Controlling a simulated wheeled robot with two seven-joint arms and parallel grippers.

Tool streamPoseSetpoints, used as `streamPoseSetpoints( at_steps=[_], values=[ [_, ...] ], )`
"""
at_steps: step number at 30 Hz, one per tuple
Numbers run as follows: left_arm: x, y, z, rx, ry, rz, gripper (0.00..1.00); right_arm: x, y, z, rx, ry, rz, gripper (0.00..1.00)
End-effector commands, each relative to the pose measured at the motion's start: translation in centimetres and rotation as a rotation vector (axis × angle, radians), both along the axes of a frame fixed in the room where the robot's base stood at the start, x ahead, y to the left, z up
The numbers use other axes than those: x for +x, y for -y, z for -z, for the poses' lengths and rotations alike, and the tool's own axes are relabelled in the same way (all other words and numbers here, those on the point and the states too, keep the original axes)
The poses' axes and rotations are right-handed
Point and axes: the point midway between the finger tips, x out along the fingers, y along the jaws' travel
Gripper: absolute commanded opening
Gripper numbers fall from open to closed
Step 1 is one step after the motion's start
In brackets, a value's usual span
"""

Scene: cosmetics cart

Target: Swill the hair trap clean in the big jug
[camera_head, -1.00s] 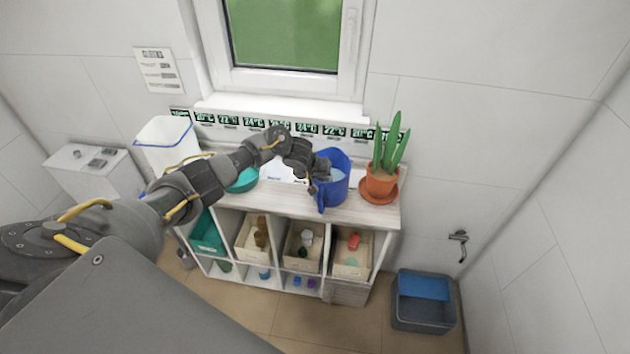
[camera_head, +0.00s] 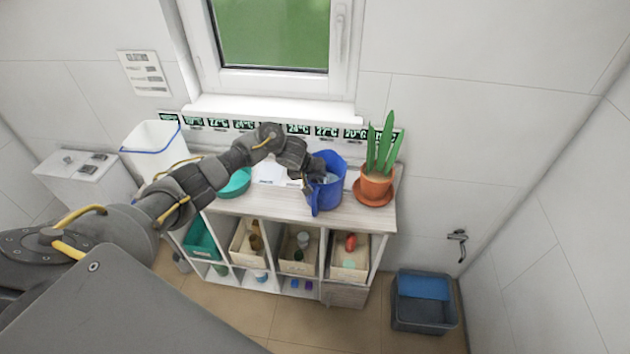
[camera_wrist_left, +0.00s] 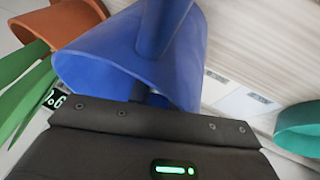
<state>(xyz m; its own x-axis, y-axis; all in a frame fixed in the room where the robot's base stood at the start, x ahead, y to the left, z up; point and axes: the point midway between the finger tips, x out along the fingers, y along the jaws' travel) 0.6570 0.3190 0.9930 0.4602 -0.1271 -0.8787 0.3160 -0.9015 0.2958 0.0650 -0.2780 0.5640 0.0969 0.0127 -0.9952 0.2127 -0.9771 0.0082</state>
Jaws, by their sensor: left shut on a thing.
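The big blue jug (camera_head: 328,190) stands upright on the right part of the wooden cart top, its handle toward me. It also fills the upper middle of the left wrist view (camera_wrist_left: 110,65). In the wrist view only a dark piece of the gripper shows against the jug. My right gripper is not in view.
A potted plant (camera_head: 376,185) stands close right of the jug. A teal bowl (camera_head: 235,184) and a white bin (camera_head: 152,148) are left, near my arm. Bins fill the shelves below. A grey-blue crate (camera_head: 424,302) is on the floor. The window wall is behind.

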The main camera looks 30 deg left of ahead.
Motion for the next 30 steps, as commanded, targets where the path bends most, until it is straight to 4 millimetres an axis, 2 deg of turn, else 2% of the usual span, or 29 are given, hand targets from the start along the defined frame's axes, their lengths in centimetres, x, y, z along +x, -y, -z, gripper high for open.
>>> streamPoseSetpoints(
  at_steps=[1, 5, 18, 30],
  values=[
    [-1.2, -0.3, 0.9, 0.011, -0.022, 0.002, 0.01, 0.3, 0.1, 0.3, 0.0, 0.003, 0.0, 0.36],
    [-1.6, -0.4, -0.6, 0.01, -0.017, 0.001, 0.01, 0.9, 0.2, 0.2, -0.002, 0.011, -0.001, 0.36],
    [-1.4, -0.2, -5.2, 0.007, -0.004, 0.002, 0.01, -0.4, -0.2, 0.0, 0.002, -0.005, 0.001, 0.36],
    [-1.3, -0.2, -8.7, 0.007, -0.002, 0.002, 0.01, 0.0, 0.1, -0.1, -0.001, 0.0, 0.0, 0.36]
  ],
)
